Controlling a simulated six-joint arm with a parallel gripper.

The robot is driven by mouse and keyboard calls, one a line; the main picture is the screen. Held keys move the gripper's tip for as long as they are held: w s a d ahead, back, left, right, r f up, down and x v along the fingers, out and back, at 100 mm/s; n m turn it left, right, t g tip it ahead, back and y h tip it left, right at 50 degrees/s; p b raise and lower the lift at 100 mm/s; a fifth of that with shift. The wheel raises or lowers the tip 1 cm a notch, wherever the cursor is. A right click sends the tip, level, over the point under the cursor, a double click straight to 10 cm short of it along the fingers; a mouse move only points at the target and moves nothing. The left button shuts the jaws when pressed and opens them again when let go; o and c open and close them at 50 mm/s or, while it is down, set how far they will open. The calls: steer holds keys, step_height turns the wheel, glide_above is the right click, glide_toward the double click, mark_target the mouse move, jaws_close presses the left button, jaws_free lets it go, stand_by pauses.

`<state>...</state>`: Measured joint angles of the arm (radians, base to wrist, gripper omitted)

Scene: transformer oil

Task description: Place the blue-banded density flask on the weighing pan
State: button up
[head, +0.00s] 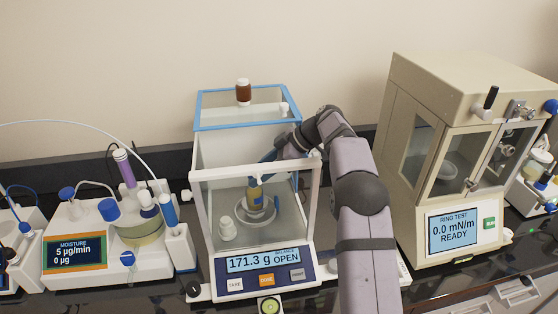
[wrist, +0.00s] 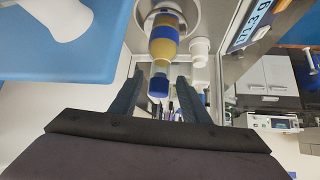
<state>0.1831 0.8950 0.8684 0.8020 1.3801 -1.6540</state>
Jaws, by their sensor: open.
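The flask (head: 255,194), amber with a blue band, stands upright on the round metal weighing pan (head: 262,217) inside the glass-walled balance (head: 263,266). The balance display reads 171.3 g OPEN. In the wrist view the flask (wrist: 163,48) shows its blue band and blue cap, with the pan (wrist: 187,8) behind it. My gripper (wrist: 159,92) is open, its two dark fingers on either side of the capped end with gaps showing. In the head view my gripper (head: 271,156) reaches in from the right, just above the flask; its fingertips are hard to make out.
A small white bottle (head: 227,229) stands inside the chamber, left of the pan. The moisture instrument (head: 75,252) is left; the ring-test cabinet (head: 455,226) is right of my arm. The glass walls closely surround my gripper.

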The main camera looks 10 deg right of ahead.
steer(key=v, duration=0.9)
steer(key=shift+b, duration=0.45)
steer(key=shift+d, duration=0.1)
